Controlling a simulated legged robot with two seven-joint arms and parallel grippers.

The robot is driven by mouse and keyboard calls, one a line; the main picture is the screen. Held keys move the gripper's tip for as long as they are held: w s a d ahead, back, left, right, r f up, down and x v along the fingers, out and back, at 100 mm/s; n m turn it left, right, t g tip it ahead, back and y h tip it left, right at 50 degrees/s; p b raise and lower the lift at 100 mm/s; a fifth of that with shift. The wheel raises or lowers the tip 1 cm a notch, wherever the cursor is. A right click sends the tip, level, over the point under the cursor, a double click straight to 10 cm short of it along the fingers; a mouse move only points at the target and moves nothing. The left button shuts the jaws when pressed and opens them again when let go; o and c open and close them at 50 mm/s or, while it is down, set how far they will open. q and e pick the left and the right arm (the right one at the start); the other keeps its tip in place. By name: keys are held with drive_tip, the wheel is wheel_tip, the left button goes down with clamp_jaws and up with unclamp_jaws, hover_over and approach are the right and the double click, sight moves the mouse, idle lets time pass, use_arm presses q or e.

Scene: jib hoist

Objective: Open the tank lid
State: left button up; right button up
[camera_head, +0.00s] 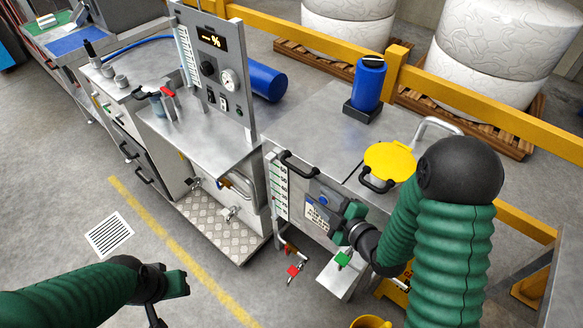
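The tank lid is a round yellow lid (391,160) on the metal top of the tank (330,125), and it lies flat and closed. A black handle (376,184) sits at its front edge. My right gripper (346,226) is in front of the tank's front panel, below and left of the lid and apart from the handle. Its green fingers look spread, with nothing visible between them. My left gripper (176,284) is low at the left over the floor, far from the lid. Its finger gap is not clear from this angle.
A blue bottle (369,82) stands on the tank top behind the lid. A curved metal pipe (437,126) rises beside the lid. A black handle (299,164) and a blue-button box (325,203) are on the front. A control panel (217,70) stands left. A yellow rail (470,105) runs behind.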

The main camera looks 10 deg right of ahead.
drive_tip(key=n+t+b, duration=0.1)
drive_tip(key=b, duration=0.3)
approach(291, 169)
drive_tip(key=shift+y, duration=0.4)
drive_tip(key=x, duration=0.7)
drive_tip(key=d+x, duration=0.1)
drive_tip(key=x, duration=0.3)
drive_tip(key=shift+w+f, duration=0.1)
drive_tip(key=shift+f, duration=0.1)
clamp_jaws()
drive_tip(key=shift+f, duration=0.1)
